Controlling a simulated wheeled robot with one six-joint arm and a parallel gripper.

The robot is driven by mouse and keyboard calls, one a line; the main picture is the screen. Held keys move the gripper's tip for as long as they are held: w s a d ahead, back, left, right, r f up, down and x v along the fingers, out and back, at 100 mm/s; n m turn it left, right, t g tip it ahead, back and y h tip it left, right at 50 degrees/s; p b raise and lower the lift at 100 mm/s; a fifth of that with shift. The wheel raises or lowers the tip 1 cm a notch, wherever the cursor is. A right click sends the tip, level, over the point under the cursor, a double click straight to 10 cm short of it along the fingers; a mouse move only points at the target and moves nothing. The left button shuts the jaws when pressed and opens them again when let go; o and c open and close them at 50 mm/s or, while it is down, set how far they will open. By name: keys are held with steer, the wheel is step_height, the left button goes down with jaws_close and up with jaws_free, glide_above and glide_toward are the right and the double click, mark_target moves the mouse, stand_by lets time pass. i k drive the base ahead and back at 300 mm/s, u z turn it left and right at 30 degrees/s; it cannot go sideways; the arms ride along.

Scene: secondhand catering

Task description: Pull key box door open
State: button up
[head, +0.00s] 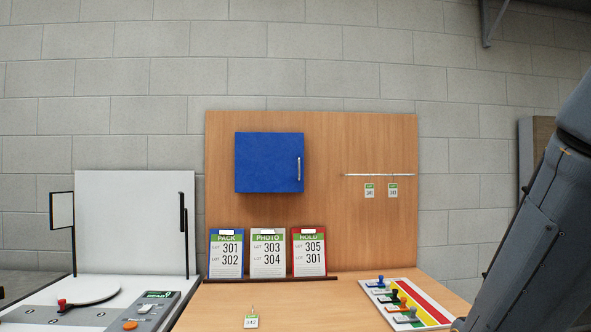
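The blue key box (265,163) is mounted on the upright wooden board. Its door faces me and looks closed. A silver vertical handle (299,168) sits near the door's right edge. Part of my arm shows at the right edge of the head view. My gripper is not in view, and nothing is seen touching the box or its handle.
Clipboards (268,253) stand on a ledge below the box. A rail with two tags (369,190) is at right. Stamps (395,299) stand on a striped board (436,309). A white turntable station (90,292) is at left. A tag (251,321) lies on the bench.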

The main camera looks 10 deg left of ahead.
mark_target(265, 161)
steer(key=u, duration=1.3)
steer(key=i, duration=1.5)
steer(key=z, duration=0.75)
steer(key=i, duration=0.55)
steer(key=z, duration=0.55)
